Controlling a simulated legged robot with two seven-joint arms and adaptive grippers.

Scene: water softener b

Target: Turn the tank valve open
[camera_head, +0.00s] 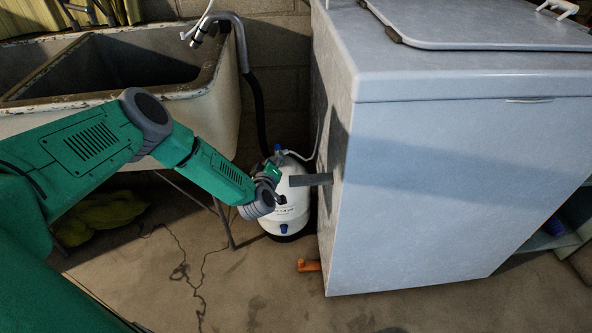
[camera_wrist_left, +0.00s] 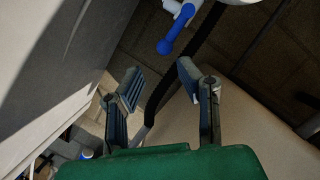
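A white tank (camera_head: 291,212) stands upright on the floor between the sink and the white chest. Its blue valve handle (camera_head: 278,149) is at the top, with a thin pale tube beside it. The left wrist view also shows the blue handle (camera_wrist_left: 176,32) on a white fitting, and part of the tank (camera_wrist_left: 238,2) at the top edge. My left gripper (camera_head: 298,187) is in front of the tank, below the valve, and hides part of the tank. In the left wrist view my left gripper (camera_wrist_left: 160,80) is open and empty; the handle is beyond the fingertips, apart from them. My right gripper is not in view.
The large white chest (camera_head: 450,190) stands close on the right of the tank. A stained sink (camera_head: 210,95) is at the left, with a dark hose (camera_head: 258,110) hanging behind. An orange object (camera_head: 309,266) lies by the chest's base. The front floor is mostly clear.

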